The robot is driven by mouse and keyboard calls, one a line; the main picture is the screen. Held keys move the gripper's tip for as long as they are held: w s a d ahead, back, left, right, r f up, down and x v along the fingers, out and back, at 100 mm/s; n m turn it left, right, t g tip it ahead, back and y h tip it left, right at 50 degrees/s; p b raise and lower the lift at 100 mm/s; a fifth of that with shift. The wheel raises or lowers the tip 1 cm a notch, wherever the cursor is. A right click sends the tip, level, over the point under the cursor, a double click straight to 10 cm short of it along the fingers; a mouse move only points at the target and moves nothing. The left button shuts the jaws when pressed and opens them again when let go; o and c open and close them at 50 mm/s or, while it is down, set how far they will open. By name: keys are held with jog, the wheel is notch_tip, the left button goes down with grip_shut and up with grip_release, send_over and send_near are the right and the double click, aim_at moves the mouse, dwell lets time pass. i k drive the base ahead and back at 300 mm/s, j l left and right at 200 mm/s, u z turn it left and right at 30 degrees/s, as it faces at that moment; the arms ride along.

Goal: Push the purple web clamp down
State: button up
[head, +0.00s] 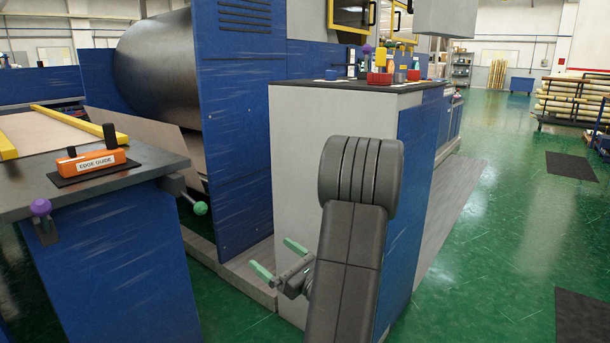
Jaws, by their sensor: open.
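The purple web clamp (41,208) is a round purple knob on a dark grey arm, at the front left corner of the left table. The knob stands at about the height of the tabletop edge, and its arm runs down over the blue side panel. My gripper (268,253) has two green-tipped fingers spread apart with nothing between them. It is well to the right of the clamp, in front of the grey cabinet, and not touching the clamp. My dark arm hides part of the cabinet.
An orange edge guide (97,163) sits on the left table (150,160), behind the clamp. A green-knobbed lever (200,208) sticks out between table and machine. The blue machine panel (245,130) and grey cabinet (300,160) stand close by. Green floor (225,300) shows between table and cabinet.

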aim_at(40, 208)
jog(key=i+l, duration=0.1)
jog(key=i, duration=0.55)
jog(key=i+u, duration=0.3)
jog(key=u, duration=1.85)
jog(key=k+j, duration=0.05)
